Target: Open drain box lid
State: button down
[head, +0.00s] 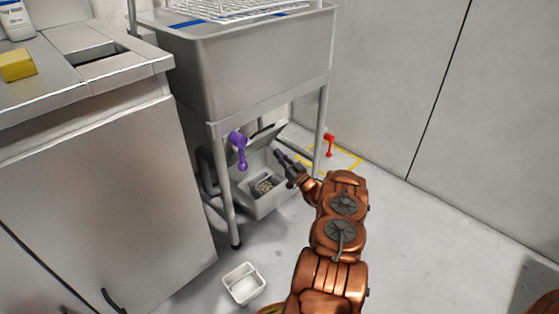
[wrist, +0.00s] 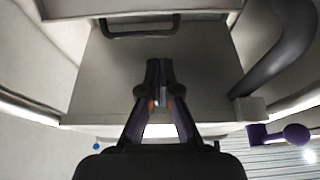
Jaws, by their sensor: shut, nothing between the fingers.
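The drain box (head: 268,207) is a pale grey box on the floor under the sink. Its top is open, and a small container with dark contents (head: 263,186) shows inside. Its lid (head: 296,138) appears raised and tilted at the back; in the wrist view a grey panel (wrist: 205,65) with a dark bar handle (wrist: 140,26) seems to be this lid. My gripper (head: 279,154) is over the box, in front of the lid. In the wrist view its fingertips (wrist: 159,66) are together and empty, below the handle. Whether they touch the lid is unclear.
A purple valve handle (head: 239,150) hangs close left of my gripper, and a red one (head: 329,143) is to the right. Sink legs (head: 320,128) and a dark pipe (head: 207,172) flank the box. A white tray (head: 243,284) lies on the floor. Floor at right is clear.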

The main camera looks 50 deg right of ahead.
jog(key=b+x, duration=0.3)
jog(key=x, duration=0.6)
jog(key=shift+w+r, duration=0.25)
